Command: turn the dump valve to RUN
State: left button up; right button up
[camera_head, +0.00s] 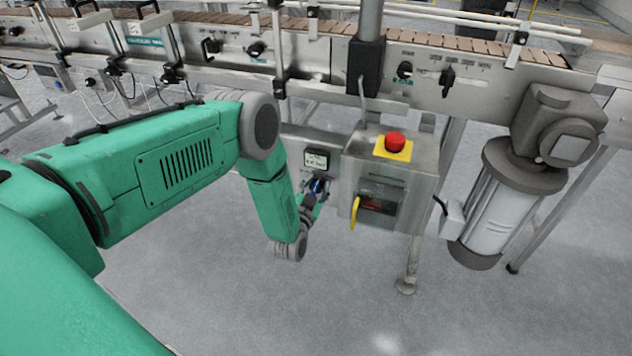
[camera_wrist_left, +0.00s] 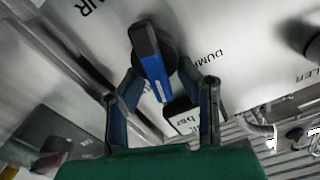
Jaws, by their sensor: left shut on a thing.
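The dump valve is a dark round knob with a blue bar handle (camera_wrist_left: 150,52) on a pale metal panel in the left wrist view. The handle stands slightly tilted, with a white line near its lower end. My left gripper (camera_wrist_left: 158,78) is shut on the handle, one finger on each side. Upside-down lettering, partly cut off, shows at the upper left, and "DUMP" reads right of the knob. In the head view my left gripper (camera_head: 318,190) is at the blue handle below a small display, and partly hides it. My right gripper is not in view.
A steel box with a red emergency button (camera_head: 395,142) and a yellow handle (camera_head: 354,213) stands just right of my left gripper. A conveyor (camera_head: 430,45) with knobs runs behind. A motor (camera_head: 495,205) hangs at the right. The floor in front is clear.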

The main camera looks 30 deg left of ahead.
pick_arm(q)
jog(key=m, duration=0.3)
jog(key=f+m, duration=0.1)
jog(key=m, duration=0.1)
jog(key=shift+s+d+f, duration=0.1)
jog(key=shift+s+d, duration=0.05)
jog(key=shift+d, duration=0.2)
grip_shut()
jog(key=o, duration=1.1)
grip_release()
jog(key=shift+s, duration=0.15)
jog(key=v, duration=1.1)
jog(key=shift+s, duration=0.2)
jog(key=shift+d, duration=0.15)
